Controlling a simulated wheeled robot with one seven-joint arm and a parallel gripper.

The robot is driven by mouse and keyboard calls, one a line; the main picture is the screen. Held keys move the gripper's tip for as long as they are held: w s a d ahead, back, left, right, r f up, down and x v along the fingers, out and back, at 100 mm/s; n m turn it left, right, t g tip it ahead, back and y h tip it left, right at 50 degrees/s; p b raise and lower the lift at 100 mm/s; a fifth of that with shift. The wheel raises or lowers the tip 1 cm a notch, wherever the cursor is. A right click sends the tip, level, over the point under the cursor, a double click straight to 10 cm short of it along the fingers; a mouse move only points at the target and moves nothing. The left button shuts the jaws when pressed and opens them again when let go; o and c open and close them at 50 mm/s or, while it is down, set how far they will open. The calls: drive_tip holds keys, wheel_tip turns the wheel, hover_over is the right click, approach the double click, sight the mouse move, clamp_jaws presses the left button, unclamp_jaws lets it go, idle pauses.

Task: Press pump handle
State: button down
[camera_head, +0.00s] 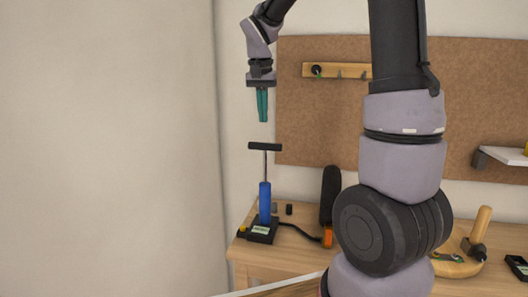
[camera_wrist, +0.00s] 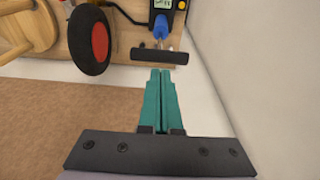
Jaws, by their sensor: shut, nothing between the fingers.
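The pump stands upright on the wooden table, with a black T-shaped handle (camera_head: 264,147) on a thin raised rod, a blue barrel (camera_head: 264,203) and a black base (camera_head: 262,230). My gripper (camera_head: 263,120) has teal fingers, shut and empty, pointing down just above the handle with a small gap. In the wrist view the gripper (camera_wrist: 160,72) shows its fingers together, and the black handle bar (camera_wrist: 159,55) lies just beyond their tips. The blue barrel (camera_wrist: 160,25) and part of the base show behind the handle; the rod is mostly hidden.
A black upright object (camera_head: 329,200) stands right of the pump on the table (camera_head: 245,250). A dark wheel with a red centre (camera_wrist: 100,42) shows in the wrist view. A wooden stool-like piece (camera_head: 468,255) is at the right.

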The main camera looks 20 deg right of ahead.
wheel_tip(320, 180, up, 7)
drive_tip(key=shift+s, duration=0.25)
hover_over(265, 172)
wheel_tip(265, 172, down, 14)
drive_tip(key=shift+r, duration=0.1)
idle(0.3)
wheel_tip(265, 172, down, 12)
drive_tip(key=shift+f, duration=0.1)
drive_tip(key=shift+s+f, duration=0.15)
drive_tip(key=shift+f, duration=0.2)
